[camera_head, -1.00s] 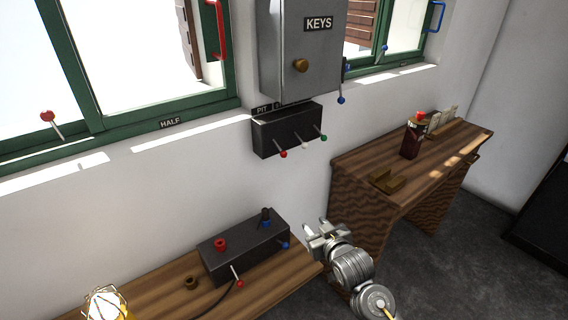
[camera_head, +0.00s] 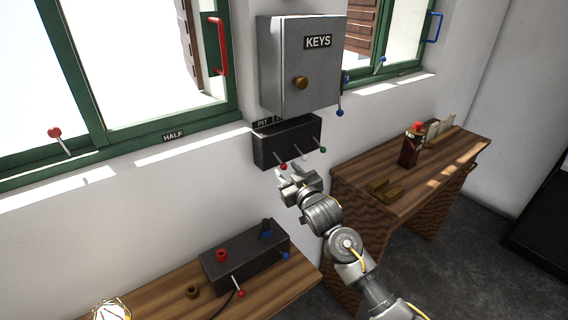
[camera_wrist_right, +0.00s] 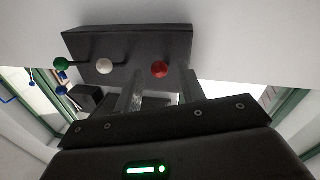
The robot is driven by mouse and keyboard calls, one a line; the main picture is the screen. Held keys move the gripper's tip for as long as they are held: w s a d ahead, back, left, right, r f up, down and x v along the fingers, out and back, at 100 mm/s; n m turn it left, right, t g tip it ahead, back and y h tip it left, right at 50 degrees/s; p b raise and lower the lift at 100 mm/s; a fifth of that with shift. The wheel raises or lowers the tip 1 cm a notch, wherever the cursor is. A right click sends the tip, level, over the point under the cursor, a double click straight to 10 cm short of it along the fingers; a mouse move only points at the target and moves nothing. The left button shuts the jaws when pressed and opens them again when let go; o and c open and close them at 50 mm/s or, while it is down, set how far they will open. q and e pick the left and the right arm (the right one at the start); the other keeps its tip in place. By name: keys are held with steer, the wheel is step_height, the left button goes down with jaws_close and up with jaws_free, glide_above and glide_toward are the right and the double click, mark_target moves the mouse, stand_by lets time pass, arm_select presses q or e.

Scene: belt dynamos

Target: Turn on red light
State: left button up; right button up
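A dark switch box (camera_head: 262,152) hangs on the wall under the KEYS cabinet, with a red-knobbed lever (camera_head: 283,166), a white-knobbed lever and a green-knobbed lever (camera_head: 322,150). My right gripper (camera_head: 286,178) is just below the red knob, partly in front of the white lever. In the right wrist view the gripper's two fingers (camera_wrist_right: 163,84) stand apart. The red knob (camera_wrist_right: 160,69) shows between and beyond their tips; contact cannot be told. The white knob (camera_wrist_right: 105,66) and green knob (camera_wrist_right: 61,64) lie to its left. My left gripper is not in view.
A grey KEYS cabinet (camera_head: 290,75) juts out above the box. Below, a wooden bench (camera_head: 270,297) carries another dark box (camera_head: 222,273) with red and blue controls, and a caged lamp (camera_head: 110,310). A wooden desk (camera_head: 425,177) stands right.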

mark_target(284, 164)
steer(key=shift+x, duration=1.65)
jaws_close()
step_height(284, 164, up, 3)
steer(key=g+h+p, duration=0.1)
steer(key=p, duration=0.4)
steer(key=g+p, duration=0.2)
steer(key=p, duration=0.2)
steer(key=shift+s+d+f+n+h+p, duration=0.1)
steer(key=shift+s+d+n+h+p, duration=0.05)
steer(key=shift+n+h+p, duration=0.2)
steer(key=shift+g+h+p, duration=0.45)
steer(key=shift+g+p, duration=0.05)
steer(key=shift+g, duration=0.3)
steer(key=shift+r+n+g+h, duration=0.2)
steer(key=shift+r+g+h, duration=0.35)
steer(key=shift+g, duration=0.4)
steer(key=shift+r+n+g+h, duration=0.15)
steer(key=shift+r+g+h, duration=0.35)
steer(key=shift+g, duration=0.45)
steer(key=shift+w, duration=0.2)
jaws_free()
